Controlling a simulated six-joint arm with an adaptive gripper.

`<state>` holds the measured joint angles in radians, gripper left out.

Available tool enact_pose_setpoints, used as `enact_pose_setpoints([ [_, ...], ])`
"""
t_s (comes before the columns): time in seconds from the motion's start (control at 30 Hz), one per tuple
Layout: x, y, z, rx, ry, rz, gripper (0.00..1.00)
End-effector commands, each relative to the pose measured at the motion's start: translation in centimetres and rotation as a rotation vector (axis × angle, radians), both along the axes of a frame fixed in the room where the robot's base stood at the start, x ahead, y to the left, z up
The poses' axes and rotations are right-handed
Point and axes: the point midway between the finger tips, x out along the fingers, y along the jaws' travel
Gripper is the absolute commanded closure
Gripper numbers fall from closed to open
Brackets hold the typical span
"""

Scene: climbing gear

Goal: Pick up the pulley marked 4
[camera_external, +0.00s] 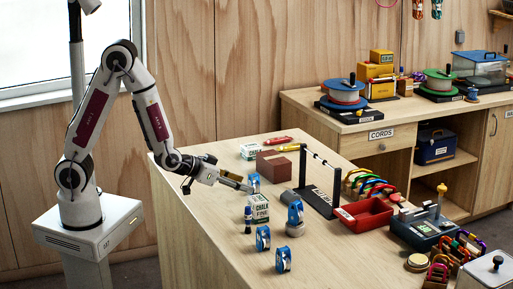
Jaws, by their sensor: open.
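Several blue-and-silver pulleys stand on the wooden table, and their numbers are too small to read, so I cannot tell which is marked 4. One pulley (253,183) is at the upper edge of a white chalk box (259,210); I cannot tell if it is on the box or behind it. Another pulley (295,213) is on a grey round base (295,230). Two more, a pulley (263,238) and a front pulley (283,260), stand nearer the table's front. My gripper (243,185) is open, its fingertips close beside the pulley at the chalk box; contact is unclear.
A black rack (320,185) with a bar stands to the right, beside a red tray (364,216) and coloured carabiners. The table's front left is clear.

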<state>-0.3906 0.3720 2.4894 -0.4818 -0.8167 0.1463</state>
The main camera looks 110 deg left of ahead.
Motion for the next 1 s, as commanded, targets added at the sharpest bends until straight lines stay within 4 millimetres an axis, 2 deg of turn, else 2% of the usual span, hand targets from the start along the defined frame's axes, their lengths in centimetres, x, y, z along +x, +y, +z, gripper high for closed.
enact_pose_setpoints([
  [0.37, 0.3, 0.2, -0.1, -0.001, 0.001, 0.0, 0.49],
  [0.8, 2.9, 2.6, -1.6, 0.0, 0.001, 0.001, 0.49],
  [1.0, 3.5, 3.2, -2.0, 0.0, 0.0, 0.0, 0.49],
])
